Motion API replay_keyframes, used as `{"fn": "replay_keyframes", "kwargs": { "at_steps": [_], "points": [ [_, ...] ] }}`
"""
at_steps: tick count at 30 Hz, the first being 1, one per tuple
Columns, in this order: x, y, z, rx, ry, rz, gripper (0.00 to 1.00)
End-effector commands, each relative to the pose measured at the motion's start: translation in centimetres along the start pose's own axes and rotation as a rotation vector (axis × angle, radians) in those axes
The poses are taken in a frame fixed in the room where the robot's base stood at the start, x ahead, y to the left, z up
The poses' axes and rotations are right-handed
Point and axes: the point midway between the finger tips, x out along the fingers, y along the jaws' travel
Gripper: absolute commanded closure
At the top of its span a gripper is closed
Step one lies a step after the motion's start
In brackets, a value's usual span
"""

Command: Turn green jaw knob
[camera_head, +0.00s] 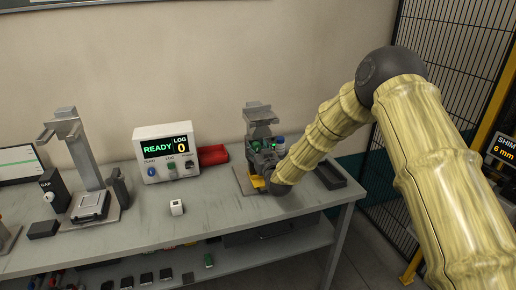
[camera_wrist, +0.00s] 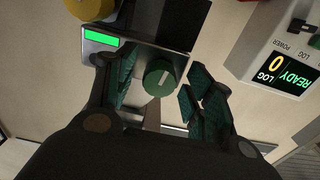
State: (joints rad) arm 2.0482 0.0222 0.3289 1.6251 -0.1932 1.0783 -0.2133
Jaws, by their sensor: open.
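The green jaw knob (camera_wrist: 160,78) is round with a pale pointer line and sits on the dark front of the clamp fixture (camera_wrist: 186,22) in the wrist view. My gripper (camera_wrist: 156,82) is open, with one teal-padded finger to the left of the knob and the other to the right. A gap shows between the knob and the right finger; whether the left finger touches cannot be told. In the head view the clamp fixture (camera_head: 257,106) stands at the bench's right part, and my gripper there is small and mixed in with it.
A yellow knob (camera_wrist: 90,8) and a lit green strip (camera_wrist: 101,36) are close to my left finger. A control box (camera_head: 166,150) reads READY and LOG 0. A red bin (camera_head: 213,154), white block (camera_head: 177,207) and dark tray (camera_head: 330,175) lie on the bench (camera_head: 225,222).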

Motion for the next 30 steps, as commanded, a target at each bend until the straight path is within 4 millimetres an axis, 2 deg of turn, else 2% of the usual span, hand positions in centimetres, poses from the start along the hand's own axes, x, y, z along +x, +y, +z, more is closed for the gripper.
{"fn": "replay_keyframes", "kwargs": {
  "at_steps": [6,12,14,23,30],
  "points": [
    [0.01,0.01,0.03,0.000,0.000,0.000,0.47],
    [0.00,0.02,0.03,0.000,0.000,0.000,0.84],
    [0.00,0.03,0.03,0.000,0.000,0.000,0.93],
    [-0.01,0.08,0.21,0.027,0.000,0.001,0.93],
    [0.00,0.11,0.52,0.149,0.001,0.002,0.93]
  ]
}}
